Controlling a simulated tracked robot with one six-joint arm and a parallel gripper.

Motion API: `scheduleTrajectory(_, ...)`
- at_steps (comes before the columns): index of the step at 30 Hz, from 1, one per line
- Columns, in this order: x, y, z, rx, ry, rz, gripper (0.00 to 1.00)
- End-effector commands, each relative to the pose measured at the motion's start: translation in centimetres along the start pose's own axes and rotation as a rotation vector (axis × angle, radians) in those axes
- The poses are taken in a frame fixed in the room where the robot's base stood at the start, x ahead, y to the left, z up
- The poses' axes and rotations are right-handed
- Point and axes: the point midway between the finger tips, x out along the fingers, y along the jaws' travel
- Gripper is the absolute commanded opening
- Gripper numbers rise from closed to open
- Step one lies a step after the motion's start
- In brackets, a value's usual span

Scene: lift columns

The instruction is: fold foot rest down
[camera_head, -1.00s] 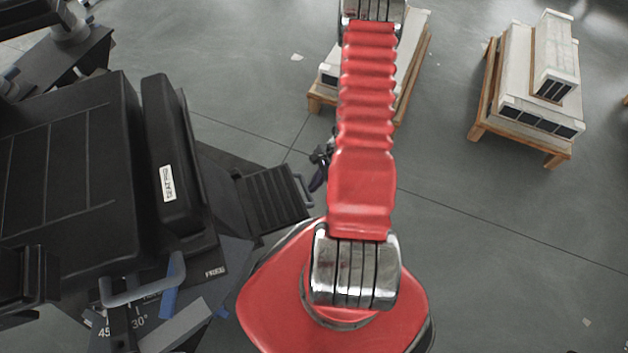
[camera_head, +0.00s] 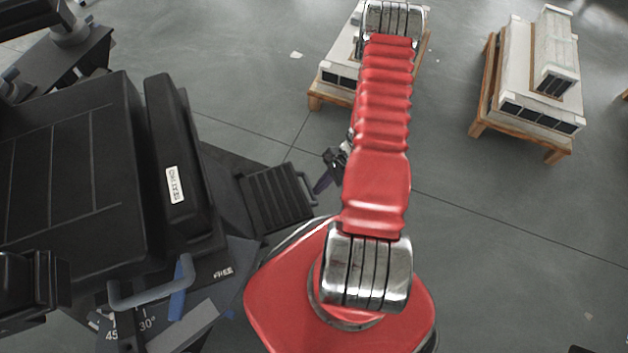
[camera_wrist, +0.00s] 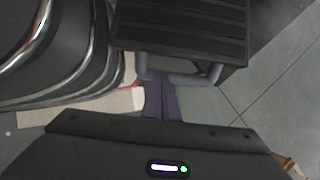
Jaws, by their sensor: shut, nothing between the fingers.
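The foot rest (camera_head: 275,197) is a black ribbed panel with a grey loop handle (camera_head: 306,188) on its right edge, beside the black seat. In the wrist view, the ribbed panel (camera_wrist: 185,28) fills the top middle, with its grey handle (camera_wrist: 195,79) below it. My gripper (camera_head: 322,184) has purple fingers and is just right of the handle in the head view. In the wrist view, the shut fingers (camera_wrist: 160,88) lie at the left part of the handle. I cannot tell whether they touch it. My red arm hides part of the wrist.
The black seat (camera_head: 70,180) with its padded side piece (camera_head: 178,150) stands left. A second grey handle (camera_head: 152,288) is by the angle-marked plate at lower left. Two loaded wooden pallets (camera_head: 548,153) (camera_head: 318,102) stand at the back.

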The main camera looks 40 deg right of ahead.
Motion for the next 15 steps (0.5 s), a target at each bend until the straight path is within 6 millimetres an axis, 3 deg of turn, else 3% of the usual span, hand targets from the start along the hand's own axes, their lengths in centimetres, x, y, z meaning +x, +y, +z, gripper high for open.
scheduleTrajectory(8,-0.9,-0.1,0.0,-0.003,0.001,0.0,0.0)
scheduleTrajectory(15,-3.9,-0.2,0.0,-0.006,0.001,0.001,0.0)
